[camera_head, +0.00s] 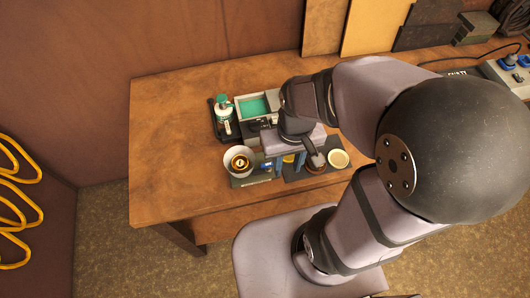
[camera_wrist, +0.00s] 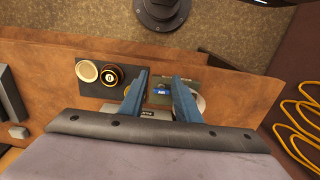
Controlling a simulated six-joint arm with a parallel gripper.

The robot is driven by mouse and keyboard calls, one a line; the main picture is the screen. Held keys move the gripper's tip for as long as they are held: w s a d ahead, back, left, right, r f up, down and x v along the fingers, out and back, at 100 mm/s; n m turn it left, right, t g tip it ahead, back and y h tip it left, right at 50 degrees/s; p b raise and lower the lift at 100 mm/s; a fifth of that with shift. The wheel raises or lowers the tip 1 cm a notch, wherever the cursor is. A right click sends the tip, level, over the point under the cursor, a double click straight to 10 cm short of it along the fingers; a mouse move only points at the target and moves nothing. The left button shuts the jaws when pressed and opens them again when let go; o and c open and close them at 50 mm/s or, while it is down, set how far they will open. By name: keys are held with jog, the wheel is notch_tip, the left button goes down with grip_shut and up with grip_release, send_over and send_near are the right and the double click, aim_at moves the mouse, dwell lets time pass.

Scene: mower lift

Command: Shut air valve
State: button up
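In the wrist view, a small blue part with a pale label (camera_wrist: 161,91), which looks like the air valve handle, sits on a grey-green plate (camera_wrist: 187,79). It shows between the two blue fingers of my gripper (camera_wrist: 160,80), with gaps to both sides. The fingers are apart and nothing is clamped. In the head view my gripper (camera_head: 288,166) points down over the bench, and my own wrist hides most of the valve area. The same plate (camera_head: 250,181) shows there to the left of the fingers. I cannot tell the handle's height below the fingertips.
A white bowl (camera_head: 231,157) with a gold-ringed dark piece stands left of my fingers. The bench's left end is clear.

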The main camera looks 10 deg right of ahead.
jog(key=s+a+f+n+g+b, duration=0.1)
jog(key=s+a+f+n+b, duration=0.15)
jog(key=a+f+b, duration=0.35)
jog(key=n+t+h+b, duration=0.1)
jog(key=n+h+b, duration=0.3)
jog(key=n, duration=1.2)
send_near(268, 164)
jog(key=shift+a+f+m+h+p, duration=0.2)
jog(key=shift+f+m+h+p, duration=0.05)
jog(key=shift+h+p, duration=0.2)
jog(key=shift+f, duration=0.1)
jog(key=shift+p+x, duration=0.6)
jog(key=shift+x, duration=3)
